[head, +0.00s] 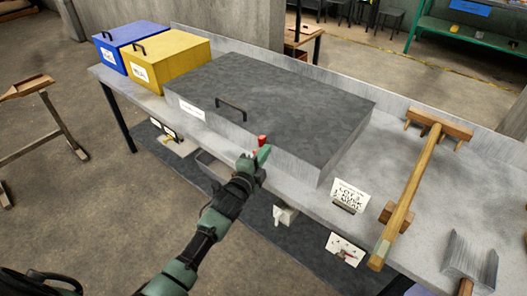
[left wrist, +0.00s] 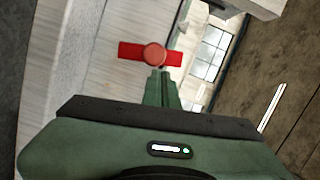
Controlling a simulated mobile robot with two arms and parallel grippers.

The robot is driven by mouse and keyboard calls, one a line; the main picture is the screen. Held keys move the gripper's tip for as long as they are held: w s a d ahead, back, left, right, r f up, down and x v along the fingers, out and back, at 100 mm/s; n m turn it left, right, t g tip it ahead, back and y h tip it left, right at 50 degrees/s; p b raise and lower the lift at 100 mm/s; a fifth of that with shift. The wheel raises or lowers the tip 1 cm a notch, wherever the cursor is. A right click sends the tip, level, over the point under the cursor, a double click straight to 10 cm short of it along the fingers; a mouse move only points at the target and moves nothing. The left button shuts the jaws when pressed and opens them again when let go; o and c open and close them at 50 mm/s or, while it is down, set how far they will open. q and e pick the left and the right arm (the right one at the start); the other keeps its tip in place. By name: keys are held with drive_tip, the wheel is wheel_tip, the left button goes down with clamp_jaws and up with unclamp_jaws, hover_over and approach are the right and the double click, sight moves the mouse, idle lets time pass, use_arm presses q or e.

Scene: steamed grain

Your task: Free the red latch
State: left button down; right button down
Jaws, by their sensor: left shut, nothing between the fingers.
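The red latch (head: 262,140) sits on the front face of a large grey lidded box (head: 290,95), just in front of my left gripper. In the left wrist view the latch (left wrist: 133,50) is a red bar lying crosswise with a round red knob at its middle. My left gripper (head: 262,155) is shut and empty. Its fingertips (left wrist: 158,72) end right at the knob's lower edge in the left wrist view; I cannot tell whether they touch it. The gripper partly hides the latch in the head view. My right gripper is not in view.
The grey box has a dark handle (head: 231,107) on its lid. Blue (head: 128,42) and yellow (head: 170,60) boxes stand to its left on the bench. Labels and items hang below the bench's front edge.

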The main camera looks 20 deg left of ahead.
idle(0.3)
use_arm(q)
drive_tip(key=shift+w+a+r+n+p, duration=0.15)
drive_tip(key=shift+w+a+n+p, duration=0.15)
drive_tip(key=shift+a+n+p, duration=0.5)
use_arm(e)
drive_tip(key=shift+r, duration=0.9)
use_arm(q)
drive_tip(key=shift+d, duration=0.1)
